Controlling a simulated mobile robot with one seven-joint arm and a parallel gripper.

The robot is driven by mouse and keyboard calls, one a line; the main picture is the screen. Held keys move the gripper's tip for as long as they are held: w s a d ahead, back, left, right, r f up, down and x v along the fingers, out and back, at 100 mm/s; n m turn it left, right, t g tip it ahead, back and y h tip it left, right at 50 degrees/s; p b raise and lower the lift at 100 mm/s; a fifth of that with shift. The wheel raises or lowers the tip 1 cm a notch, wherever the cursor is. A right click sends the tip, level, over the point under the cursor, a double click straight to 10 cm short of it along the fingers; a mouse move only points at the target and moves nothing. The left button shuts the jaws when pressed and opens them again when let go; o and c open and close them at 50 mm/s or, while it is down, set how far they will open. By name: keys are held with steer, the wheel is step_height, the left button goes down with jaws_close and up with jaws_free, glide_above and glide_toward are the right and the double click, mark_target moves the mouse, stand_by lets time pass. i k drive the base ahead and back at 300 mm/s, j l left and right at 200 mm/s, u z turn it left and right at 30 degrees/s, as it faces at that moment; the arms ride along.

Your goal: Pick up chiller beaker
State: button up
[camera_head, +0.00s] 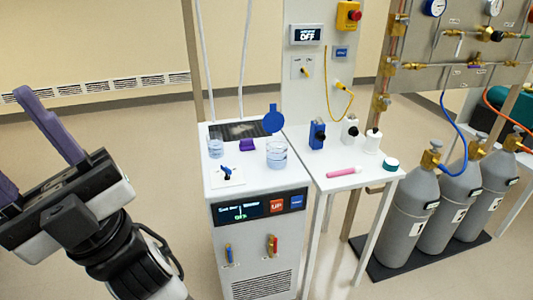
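A white chiller cabinet (252,185) stands at the centre with a lit display on its front. Two clear beakers with blue markings are on its top: a smaller one (216,148) at the back left and a larger one (277,155) at the right. I cannot tell from their looks which is the chiller beaker. My gripper (14,128) is at the left edge, well apart from both beakers. Its two purple fingers are spread, with nothing visible between them; one is partly cut off by the frame.
A purple block (247,145) and a blue-handled valve (227,173) are also on the chiller. The white side table (352,180) holds small bottles, a pink tube (344,171) and a teal-topped jar (391,164). Grey gas cylinders (412,210) stand at the right. Floor is clear between gripper and chiller.

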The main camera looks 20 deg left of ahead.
mark_target(215, 146)
steer(key=i+j+u, duration=0.2)
steer(key=i, duration=0.9)
steer(key=l+u, duration=0.1)
steer(key=u, duration=1.35)
